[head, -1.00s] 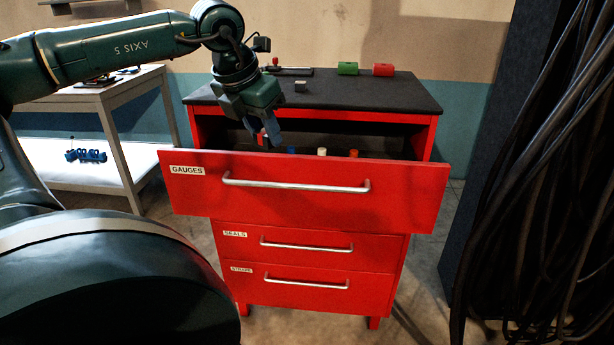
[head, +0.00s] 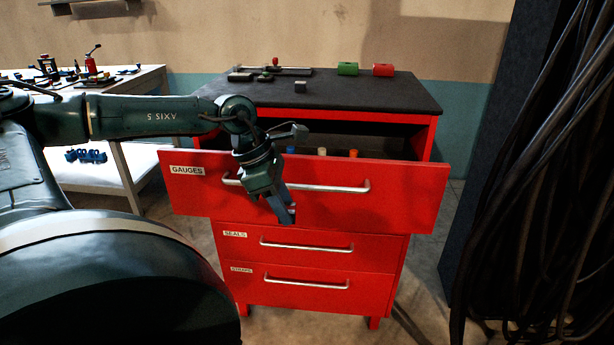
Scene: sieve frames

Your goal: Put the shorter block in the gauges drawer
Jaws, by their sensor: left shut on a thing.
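My left gripper (head: 287,212) points down in front of the gauges drawer's red face, just below the bar handle (head: 335,188). It is shut on a small pale grey thing (head: 291,208), mostly hidden by the fingers; I cannot tell its length. The gauges drawer (head: 410,195) is the top one and is pulled open. Blue (head: 291,150), white (head: 321,152) and red (head: 353,153) pieces show above its front edge. A small grey block (head: 300,87) stands on the dark cabinet top. My right gripper is not in view.
A green block (head: 347,69) and a red block (head: 383,70) lie at the back of the cabinet top. The seals drawer (head: 375,248) and the lower drawer (head: 370,290) are shut. A white table (head: 120,180) stands left; dark cables (head: 545,180) hang right.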

